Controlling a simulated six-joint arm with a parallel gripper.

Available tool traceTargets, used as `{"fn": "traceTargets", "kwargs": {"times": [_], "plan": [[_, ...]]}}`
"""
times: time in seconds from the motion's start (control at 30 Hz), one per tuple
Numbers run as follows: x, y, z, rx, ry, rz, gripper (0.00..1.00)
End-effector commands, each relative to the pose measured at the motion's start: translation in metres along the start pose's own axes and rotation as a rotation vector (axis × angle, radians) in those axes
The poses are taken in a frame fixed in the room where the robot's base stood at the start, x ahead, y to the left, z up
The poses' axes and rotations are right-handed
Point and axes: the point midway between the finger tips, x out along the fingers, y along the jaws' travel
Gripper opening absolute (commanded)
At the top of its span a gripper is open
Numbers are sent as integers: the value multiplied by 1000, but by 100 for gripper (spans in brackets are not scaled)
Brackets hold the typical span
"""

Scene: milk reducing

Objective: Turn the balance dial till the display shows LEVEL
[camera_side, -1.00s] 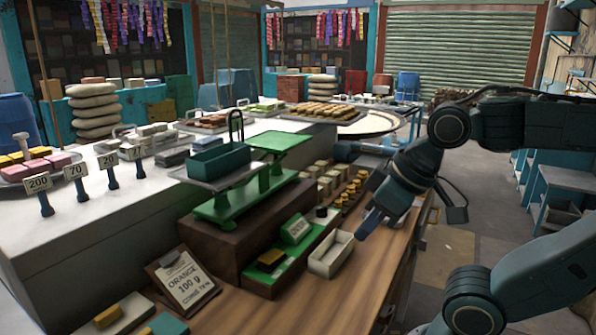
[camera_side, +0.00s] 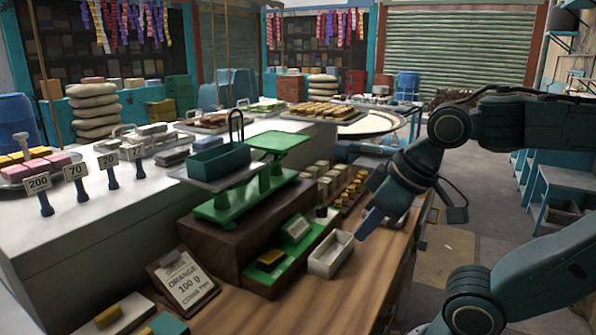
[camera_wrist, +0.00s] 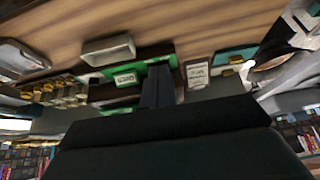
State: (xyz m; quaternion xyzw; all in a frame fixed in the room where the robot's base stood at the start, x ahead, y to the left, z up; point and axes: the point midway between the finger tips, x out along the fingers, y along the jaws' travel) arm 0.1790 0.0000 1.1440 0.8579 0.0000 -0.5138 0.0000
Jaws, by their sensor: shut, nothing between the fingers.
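The green balance scale (camera_side: 240,195) stands on a dark wooden block, with a teal box (camera_side: 220,160) on its left pan and its right pan (camera_side: 273,142) bare. A green panel (camera_side: 277,270) in front carries a small display (camera_side: 297,229), whose text is too small to read; it also shows in the wrist view (camera_wrist: 125,79). A small dark knob (camera_side: 321,211), possibly the dial, sits behind the display. My gripper (camera_side: 363,228) is shut and empty, above the wooden counter, right of the panel and apart from it. Its fingers (camera_wrist: 158,85) show in the wrist view.
A white open tray (camera_side: 331,254) sits between the panel and my gripper. Brass weights (camera_side: 352,192) and pale blocks (camera_side: 326,180) stand behind. A clipboard (camera_side: 184,282) reading ORANGE 100 g leans at the front. The counter (camera_side: 345,300) is clear near its right edge.

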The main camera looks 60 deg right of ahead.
Motion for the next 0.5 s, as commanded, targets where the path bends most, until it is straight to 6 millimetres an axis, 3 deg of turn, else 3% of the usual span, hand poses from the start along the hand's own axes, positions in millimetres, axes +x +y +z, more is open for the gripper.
{"fn": "traceTargets", "kwargs": {"times": [0.07, 0.33, 0.5], "plan": [[0, 0, 0, 0, 0, 0, 0], [-1, 3, -8, 13, -13, 8, 53], [-3, 12, -29, 45, -48, 27, 55]]}}
